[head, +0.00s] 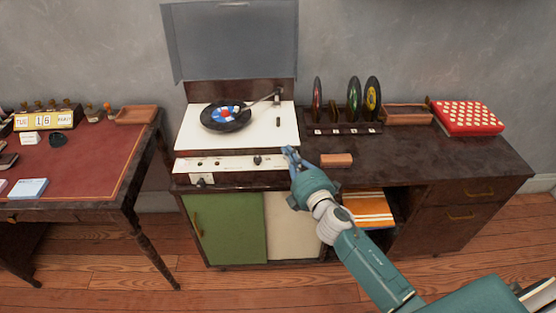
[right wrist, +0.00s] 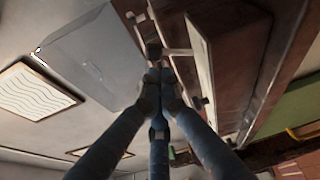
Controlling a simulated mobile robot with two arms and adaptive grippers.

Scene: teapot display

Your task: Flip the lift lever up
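The record player (head: 262,136) stands on the cabinet with its grey lid raised. A black record with a blue, white and red label (head: 226,114) lies on it, with the tonearm (head: 262,99) reaching over it. A small dark upright piece (head: 278,121) on the right of the white deck looks like the lift lever; its position is too small to tell. My right gripper (head: 290,153) is at the right end of the front control panel, below and right of that piece. In the right wrist view its fingertips (right wrist: 159,76) are together, just short of a dark knob-like block (right wrist: 153,48). My left gripper is out of view.
A dark knob (head: 257,160) sits on the front panel (head: 225,164), left of my right gripper. A wooden block (head: 336,160) lies close to its right. Upright records (head: 354,97) stand in a rack behind. A red box (head: 467,117) is at far right.

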